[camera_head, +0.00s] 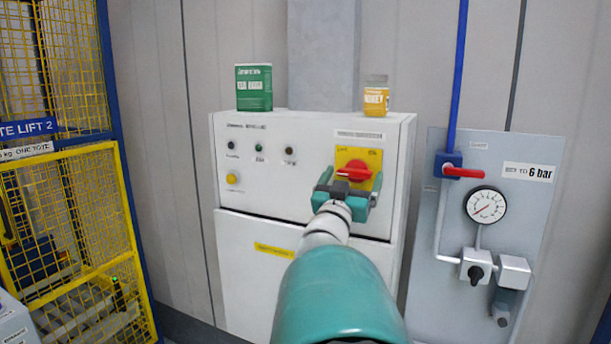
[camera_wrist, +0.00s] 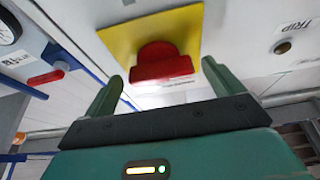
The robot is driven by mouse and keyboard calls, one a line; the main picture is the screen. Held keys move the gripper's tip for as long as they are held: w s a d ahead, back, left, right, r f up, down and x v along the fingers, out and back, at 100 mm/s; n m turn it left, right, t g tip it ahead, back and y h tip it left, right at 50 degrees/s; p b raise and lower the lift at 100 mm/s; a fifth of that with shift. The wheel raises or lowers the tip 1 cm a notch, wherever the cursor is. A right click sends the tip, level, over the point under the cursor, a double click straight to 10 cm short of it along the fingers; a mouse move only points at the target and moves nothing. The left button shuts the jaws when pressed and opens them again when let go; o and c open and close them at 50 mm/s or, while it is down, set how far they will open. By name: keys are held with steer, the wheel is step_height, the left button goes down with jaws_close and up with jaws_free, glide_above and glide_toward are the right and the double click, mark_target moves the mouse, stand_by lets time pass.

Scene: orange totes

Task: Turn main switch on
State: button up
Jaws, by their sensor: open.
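The main switch is a red rotary handle (camera_head: 355,171) on a yellow plate (camera_head: 368,157), on the upper right front of a white cabinet (camera_head: 262,215). Its handle looks roughly horizontal. My gripper (camera_head: 345,190) is in front of the switch, its fingers at the lower part of the yellow plate in the head view. In the wrist view the red handle (camera_wrist: 160,62) and yellow plate (camera_wrist: 125,36) lie between and beyond the two green fingers of my gripper (camera_wrist: 163,82). The fingers are apart and hold nothing. I cannot tell whether they touch the plate.
A green box (camera_head: 254,87) and a yellow-labelled jar (camera_head: 376,97) stand on the cabinet. To the right is a grey panel (camera_head: 535,200) with a red valve lever (camera_head: 464,172) and a gauge (camera_head: 486,205). A yellow mesh fence (camera_head: 75,215) stands left.

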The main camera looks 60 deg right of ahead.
steer(key=shift+d+r, duration=0.1)
steer(key=shift+d, duration=0.1)
steer(key=shift+c, duration=0.4)
steer(key=c, duration=0.9)
